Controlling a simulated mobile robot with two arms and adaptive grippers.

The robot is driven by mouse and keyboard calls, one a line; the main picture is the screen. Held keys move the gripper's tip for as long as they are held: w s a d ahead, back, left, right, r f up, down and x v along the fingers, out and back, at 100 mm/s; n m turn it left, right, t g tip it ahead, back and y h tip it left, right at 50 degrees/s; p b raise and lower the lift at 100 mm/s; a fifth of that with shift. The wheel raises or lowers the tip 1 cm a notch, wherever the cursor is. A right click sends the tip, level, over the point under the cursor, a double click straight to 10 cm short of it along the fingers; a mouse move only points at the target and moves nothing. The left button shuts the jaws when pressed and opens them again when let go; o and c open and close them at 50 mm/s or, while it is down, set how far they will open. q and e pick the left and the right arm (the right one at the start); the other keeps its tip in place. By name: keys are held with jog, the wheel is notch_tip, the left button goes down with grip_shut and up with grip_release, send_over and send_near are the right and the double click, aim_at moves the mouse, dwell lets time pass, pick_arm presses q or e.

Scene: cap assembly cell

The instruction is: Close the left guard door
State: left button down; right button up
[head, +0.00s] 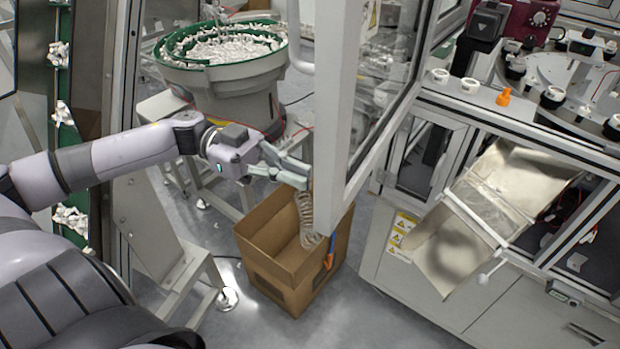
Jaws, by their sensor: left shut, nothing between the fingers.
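The left guard door (340,110) is a tall light-grey frame with a clear pane, at the top middle of the head view. It stands open, swung out from the machine, and I see it nearly edge-on. A pale handle (298,45) shows on its left side. My left gripper (300,174) is shut and empty, with its fingertips close to the door's lower left edge. I cannot tell whether they touch it. The door's top is out of the picture. My right gripper is not in view.
An open cardboard box (290,252) stands on the floor below the door, with a coiled cord (308,220) hanging in front. A green-rimmed bowl feeder (222,62) full of white parts stands behind my left arm. The machine cabinet (400,262) is at right.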

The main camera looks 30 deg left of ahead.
pick_arm(q)
jog(key=shift+w+d+p, duration=0.1)
jog(key=shift+d+p, duration=0.2)
jog(key=shift+d, duration=1.1)
